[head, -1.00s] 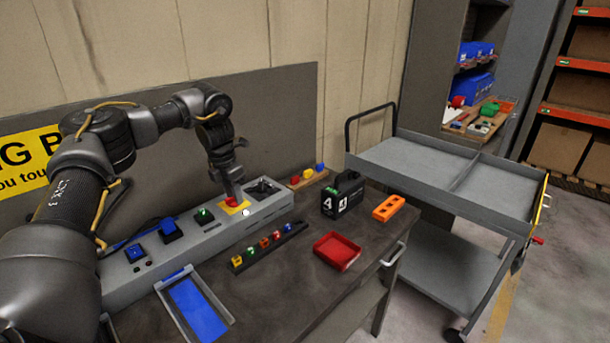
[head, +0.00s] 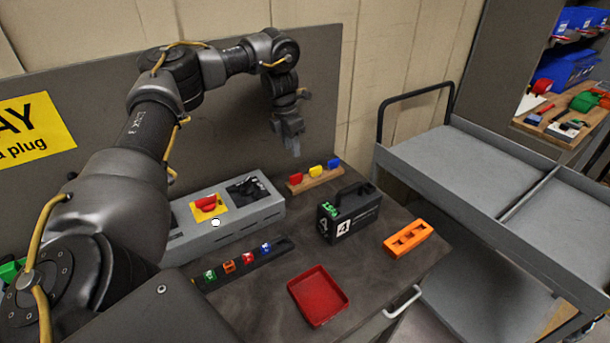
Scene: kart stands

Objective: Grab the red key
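A small wooden rack (head: 313,181) at the back of the workbench holds three coloured keys in a row. The red key (head: 296,179) is at its left end, beside a yellow key (head: 316,171) and a blue key (head: 333,163). My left gripper (head: 294,147) points down in the air, above and behind the rack in the picture, apart from the keys. Nothing shows in it, but its finger gap is too small to judge. My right gripper is not in view.
A grey panel box (head: 258,217) with a red switch (head: 205,203) on a yellow plate stands left of the rack. A black case (head: 350,215), an orange block (head: 408,238), a red tray (head: 318,296) and a dark strip of coloured pieces (head: 225,281) occupy the bench. A grey cart (head: 432,160) stands right.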

